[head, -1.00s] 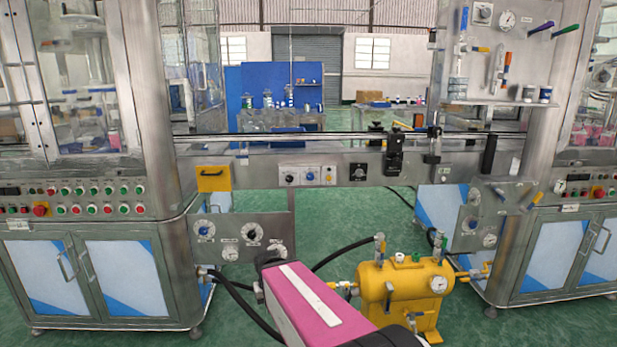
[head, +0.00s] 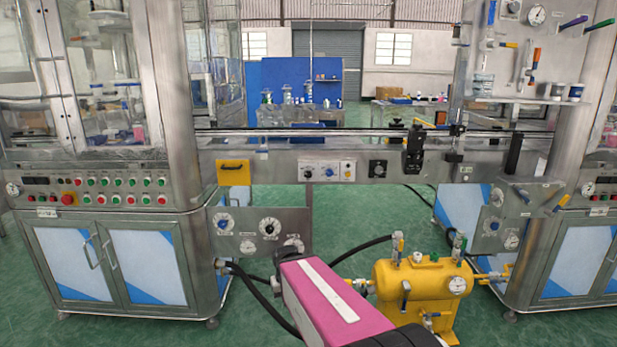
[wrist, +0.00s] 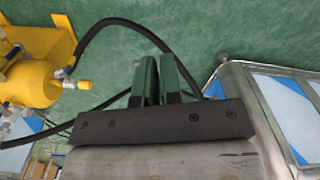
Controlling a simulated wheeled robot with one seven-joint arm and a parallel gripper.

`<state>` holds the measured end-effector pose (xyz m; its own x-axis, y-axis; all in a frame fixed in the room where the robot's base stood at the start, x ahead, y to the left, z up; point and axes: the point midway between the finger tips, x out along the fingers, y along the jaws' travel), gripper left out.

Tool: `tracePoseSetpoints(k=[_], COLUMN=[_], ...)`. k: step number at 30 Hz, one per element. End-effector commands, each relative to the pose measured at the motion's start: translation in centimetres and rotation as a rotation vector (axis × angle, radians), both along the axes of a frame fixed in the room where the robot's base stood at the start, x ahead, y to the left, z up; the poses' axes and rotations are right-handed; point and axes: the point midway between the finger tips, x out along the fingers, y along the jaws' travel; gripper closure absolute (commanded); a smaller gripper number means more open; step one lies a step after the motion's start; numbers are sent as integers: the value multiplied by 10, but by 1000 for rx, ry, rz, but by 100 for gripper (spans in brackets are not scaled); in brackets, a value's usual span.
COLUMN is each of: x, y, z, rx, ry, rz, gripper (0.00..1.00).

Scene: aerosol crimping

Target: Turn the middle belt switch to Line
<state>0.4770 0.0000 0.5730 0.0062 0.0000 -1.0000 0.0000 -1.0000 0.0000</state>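A row of switches is on the front of the conveyor belt frame, in the middle of the head view. The middle switch (head: 329,172) has a small blue knob on a pale plate. A dark knob (head: 308,173) is to its left and a small yellowish part (head: 347,170) to its right. The knob pointers and printed labels are too small to read. My gripper (wrist: 160,62) shows only in the wrist view. Its two green fingers are close together with nothing between them, above the green floor. No switch shows in the wrist view.
A black dial (head: 378,169) is right of the switches, and a yellow handle plate (head: 233,173) left. A lower gauge panel (head: 262,231) hangs below. A yellow tank (head: 425,290) with hoses stands on the floor. Steel machines (head: 105,255) flank the belt frame (head: 275,165).

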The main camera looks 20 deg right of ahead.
Motion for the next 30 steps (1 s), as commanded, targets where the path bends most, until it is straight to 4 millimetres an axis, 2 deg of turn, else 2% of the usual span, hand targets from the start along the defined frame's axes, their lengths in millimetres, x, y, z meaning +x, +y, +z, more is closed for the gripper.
tracePoseSetpoints(k=[1,3,5,8,11,17,21,24,30], x=[1,6,16,44,82,161,210,238,274], y=[0,-3,-9,-24,-47,-100,-136,-159,-192], z=[0,0,1,4,13,50,91,123,191], rx=[-1,-7,-17,-51,-106,-253,-378,-472,-661], ry=[-3,-22,-59,-164,-313,-657,-903,-1073,-1387], rz=[0,2,5,18,42,124,209,280,444], gripper=[77,54,37,37,37,37,37,37,37])
